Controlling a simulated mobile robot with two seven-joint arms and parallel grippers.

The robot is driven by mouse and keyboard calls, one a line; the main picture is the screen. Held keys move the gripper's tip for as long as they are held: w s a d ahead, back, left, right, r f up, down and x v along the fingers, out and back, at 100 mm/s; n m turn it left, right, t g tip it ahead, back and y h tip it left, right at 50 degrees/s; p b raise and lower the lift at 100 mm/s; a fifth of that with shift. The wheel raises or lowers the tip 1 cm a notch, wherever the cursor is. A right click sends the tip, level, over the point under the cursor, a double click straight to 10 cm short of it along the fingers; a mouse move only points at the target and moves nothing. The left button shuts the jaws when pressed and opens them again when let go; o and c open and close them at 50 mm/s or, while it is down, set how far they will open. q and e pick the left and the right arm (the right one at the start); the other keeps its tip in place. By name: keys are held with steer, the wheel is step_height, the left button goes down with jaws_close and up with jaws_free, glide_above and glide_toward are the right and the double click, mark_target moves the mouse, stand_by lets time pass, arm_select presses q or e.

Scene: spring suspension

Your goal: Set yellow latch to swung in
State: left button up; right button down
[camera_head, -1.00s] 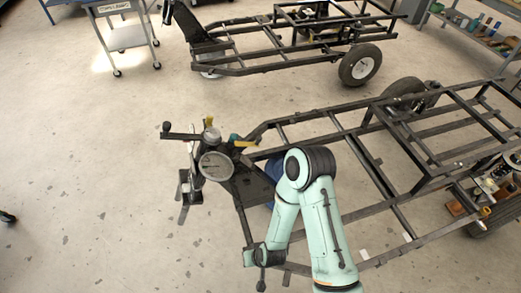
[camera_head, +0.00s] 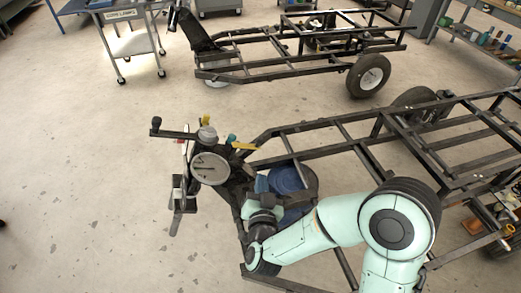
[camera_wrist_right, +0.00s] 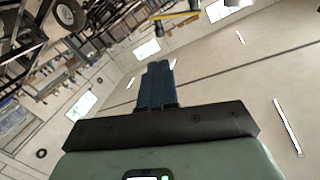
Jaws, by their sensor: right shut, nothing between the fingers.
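The yellow latch (camera_head: 244,146) is a thin flat bar on the dark front end of the near frame, just right of the round white gauge (camera_head: 209,168). It sticks out to the right. A yellow bar at the top of the right wrist view (camera_wrist_right: 178,16) looks like the same latch, beyond the fingertips. My right gripper (camera_head: 262,183) is below and right of the latch, apart from it. Its blue fingers (camera_wrist_right: 160,80) are together and empty. My left gripper is not in view.
The near dark tube frame (camera_head: 330,125) extends right, with a blue round object (camera_head: 286,180) close behind my right gripper. A second frame (camera_head: 290,60) stands farther back, and a grey cart (camera_head: 125,40) is at upper left. The floor at left is clear.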

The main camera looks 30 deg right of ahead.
mark_target(260, 143)
steer(key=shift+w, duration=0.1)
steer(key=x, duration=1.4)
steer(key=shift+d, duration=0.1)
steer(key=shift+f, duration=0.1)
